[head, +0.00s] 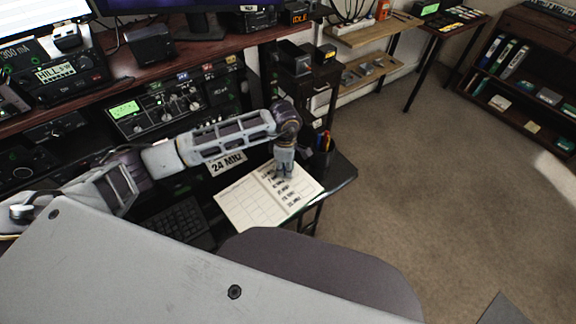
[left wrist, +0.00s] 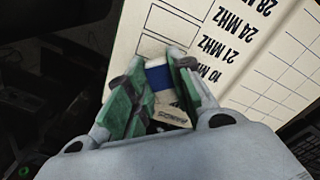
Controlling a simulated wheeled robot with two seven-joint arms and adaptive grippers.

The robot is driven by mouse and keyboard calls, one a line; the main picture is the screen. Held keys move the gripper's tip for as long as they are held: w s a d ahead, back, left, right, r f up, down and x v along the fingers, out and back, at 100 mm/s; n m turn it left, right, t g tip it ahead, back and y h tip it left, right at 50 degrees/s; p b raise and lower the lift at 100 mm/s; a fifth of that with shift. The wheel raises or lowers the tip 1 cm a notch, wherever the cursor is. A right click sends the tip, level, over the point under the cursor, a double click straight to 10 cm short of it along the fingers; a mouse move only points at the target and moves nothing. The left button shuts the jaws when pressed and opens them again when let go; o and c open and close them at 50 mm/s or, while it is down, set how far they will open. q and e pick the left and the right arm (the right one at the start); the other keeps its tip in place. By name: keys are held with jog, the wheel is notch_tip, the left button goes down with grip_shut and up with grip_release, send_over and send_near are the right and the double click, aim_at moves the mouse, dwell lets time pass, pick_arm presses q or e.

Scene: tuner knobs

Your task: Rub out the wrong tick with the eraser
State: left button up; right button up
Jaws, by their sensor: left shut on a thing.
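An open white book (head: 245,205) lies on the dark desk, with printed MHz lines and small boxes on its pages; it also shows in the left wrist view (left wrist: 255,50). My left gripper (head: 283,172) points down over the upper part of the right page. In the left wrist view the green-padded fingers of my left gripper (left wrist: 158,72) are shut on the eraser (left wrist: 158,78), which has a blue band and pale parts. The eraser's tip is over or on the column of boxes; contact cannot be told. No tick can be made out. My right gripper is not in view.
A dark pen cup (head: 325,143) stands just right of the gripper. A "24 MHZ" card (head: 227,163) is behind the book. A keyboard (head: 178,222) lies to the left, and a dark chair back (head: 330,265) stands in front. Radios fill the shelf behind.

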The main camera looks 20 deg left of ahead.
pick_arm(q)
jog(key=shift+w, duration=0.1)
jog(key=shift+w+d+f+b, duration=0.1)
jog(key=shift+w+d+b, duration=0.25)
jog(key=shift+w+b, duration=0.3)
jog(key=shift+w+d+b, duration=0.35)
jog(key=shift+w+b, duration=0.15)
jog(key=shift+w, duration=0.2)
jog(key=shift+s+a, duration=0.1)
jog(key=shift+s, duration=0.05)
jog(key=shift+s+a+p, duration=0.2)
jog(key=shift+s+a, duration=0.05)
jog(key=shift+s, duration=0.5)
jog(key=shift+s+a+p, duration=0.2)
jog(key=shift+s, duration=0.5)
jog(key=shift+w, duration=0.15)
jog(key=shift+w+d+b, duration=0.35)
jog(key=shift+w+b, duration=0.15)
jog(key=shift+w, duration=0.2)
jog(key=shift+w+d+b, duration=0.35)
jog(key=shift+w+b, duration=0.15)
jog(key=shift+w, duration=0.2)
jog(key=shift+s+a, duration=0.1)
jog(key=shift+s, duration=0.05)
jog(key=shift+s+a, duration=0.95)
jog(key=shift+s, duration=0.2)
